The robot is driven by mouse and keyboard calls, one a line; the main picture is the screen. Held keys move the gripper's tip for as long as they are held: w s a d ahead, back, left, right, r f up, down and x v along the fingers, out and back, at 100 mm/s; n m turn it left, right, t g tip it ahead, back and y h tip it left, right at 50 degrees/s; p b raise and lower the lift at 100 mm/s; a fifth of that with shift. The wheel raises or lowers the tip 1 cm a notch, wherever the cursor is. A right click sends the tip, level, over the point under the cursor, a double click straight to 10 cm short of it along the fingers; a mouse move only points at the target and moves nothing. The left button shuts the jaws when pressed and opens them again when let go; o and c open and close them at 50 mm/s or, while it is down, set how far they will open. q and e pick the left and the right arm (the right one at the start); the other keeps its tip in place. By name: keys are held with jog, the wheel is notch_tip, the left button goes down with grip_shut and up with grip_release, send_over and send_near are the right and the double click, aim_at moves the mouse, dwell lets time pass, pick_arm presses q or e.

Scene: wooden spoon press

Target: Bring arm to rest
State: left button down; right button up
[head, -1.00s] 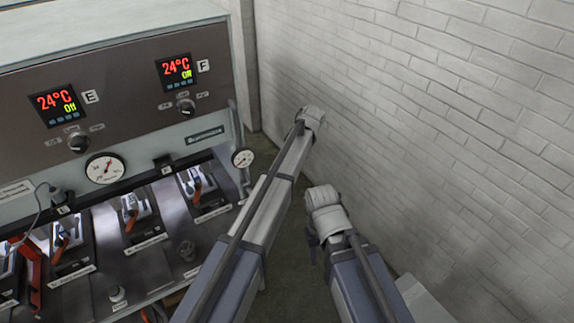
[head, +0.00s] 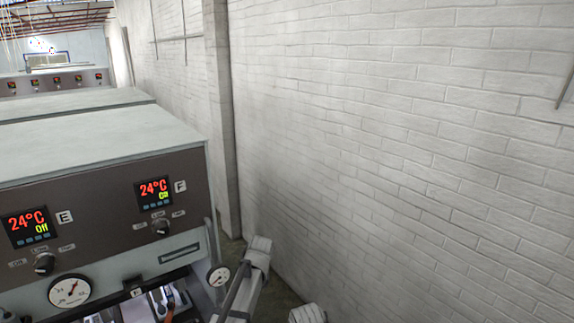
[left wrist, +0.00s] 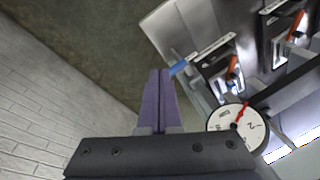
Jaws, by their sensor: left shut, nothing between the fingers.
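My left gripper (left wrist: 160,74) shows in the left wrist view, with its two purple fingers together and nothing between them. It points over bare dark floor (left wrist: 105,50), beside the press machine. A white dial gauge (left wrist: 236,127) is to the right of its fingers. In the head view only upper parts of my arms show at the bottom edge, and neither gripper is visible there. My right gripper is in no current view.
The press machine (head: 95,138) fills the lower left of the head view, with two lit displays reading 24°C, knobs and gauges. A white brick wall (head: 400,120) runs along the right. A narrow floor gap lies between them.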

pick_arm(q)
jog(key=s+a+m+h, duration=0.1)
jog(key=s+a, duration=0.1)
jog(key=s, duration=0.8)
jog(key=s+a+h, duration=0.1)
jog(key=s+a, duration=0.2)
jog(key=s, duration=0.6)
jog(key=s+d+f+m+b, duration=0.2)
jog(key=d+f+b, duration=0.3)
jog(key=f+b, duration=0.3)
jog(key=s+d+f+m+g+b, duration=0.1)
jog(key=s+d+f+m+b, duration=0.1)
jog(key=s+d+f+b, duration=0.2)
notch_tip(320, 180, down, 5)
jog(key=d+b, duration=0.2)
jog(key=b, duration=0.2)
jog(key=shift+d+y, duration=0.15)
jog(key=shift+y, duration=0.25)
